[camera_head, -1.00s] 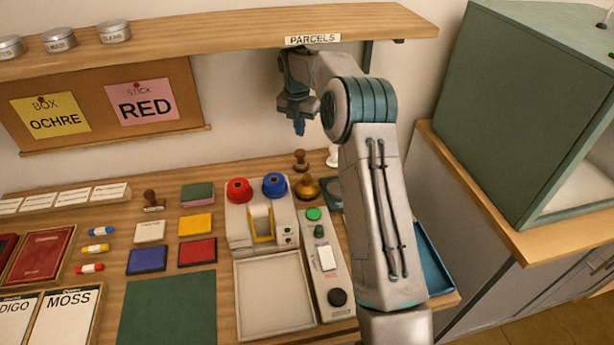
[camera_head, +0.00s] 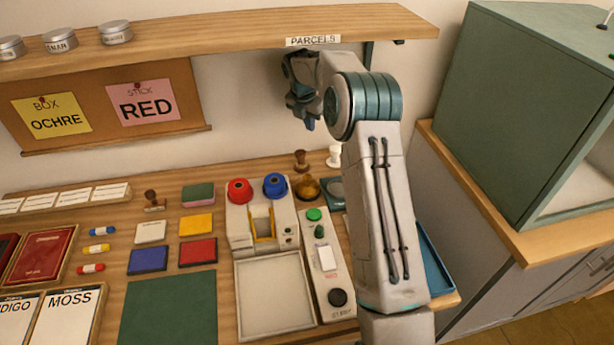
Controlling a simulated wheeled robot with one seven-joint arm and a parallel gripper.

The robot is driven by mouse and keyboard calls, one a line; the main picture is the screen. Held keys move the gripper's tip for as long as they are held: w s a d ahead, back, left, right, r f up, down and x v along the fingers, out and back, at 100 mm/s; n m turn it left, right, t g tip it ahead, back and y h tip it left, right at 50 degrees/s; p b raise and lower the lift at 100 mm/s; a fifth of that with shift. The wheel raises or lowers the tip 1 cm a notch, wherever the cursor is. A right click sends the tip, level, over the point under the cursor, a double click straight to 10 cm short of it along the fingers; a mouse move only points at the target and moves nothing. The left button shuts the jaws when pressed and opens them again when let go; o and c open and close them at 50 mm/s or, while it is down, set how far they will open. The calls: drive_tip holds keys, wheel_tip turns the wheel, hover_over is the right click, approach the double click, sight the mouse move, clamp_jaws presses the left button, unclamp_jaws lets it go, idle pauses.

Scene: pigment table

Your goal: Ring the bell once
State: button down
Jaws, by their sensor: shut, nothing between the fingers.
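The bell (camera_head: 308,188) is a small brass-coloured dome at the back of the wooden table, right of the blue knob. It looks darker, seemingly in shadow. My gripper (camera_head: 310,125) is shut and empty, with its fingers pointing down. It hangs in the air under the shelf, above the bell in the picture and clearly apart from it. The exact sideways offset between fingertips and bell cannot be told from this one view.
A dark-handled stamp (camera_head: 301,160) and a white piece (camera_head: 334,157) stand behind the bell. A device with red (camera_head: 239,190) and blue (camera_head: 274,186) tops is to its left. A green-button panel (camera_head: 314,214) lies in front. The shelf (camera_head: 200,35) runs overhead.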

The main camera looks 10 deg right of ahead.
drive_tip(key=w+d+r+m+t+h, duration=0.2)
drive_tip(key=w+d+r+m+t, duration=0.15)
drive_tip(key=d+t, duration=0.2)
drive_tip(key=m+y+p, duration=0.3)
drive_tip(key=m+y, duration=0.3)
drive_tip(key=y, duration=0.4)
hover_over(311, 179)
drive_tip(key=shift+f+g, duration=0.4)
drive_tip(key=shift+g, duration=0.05)
drive_tip(key=shift+w+f, duration=0.1)
drive_tip(key=shift+f, duration=0.05)
wheel_tip(311, 179, down, 8)
drive_tip(key=b, duration=0.8)
drive_tip(key=shift+f+b, duration=0.3)
idle(1.0)
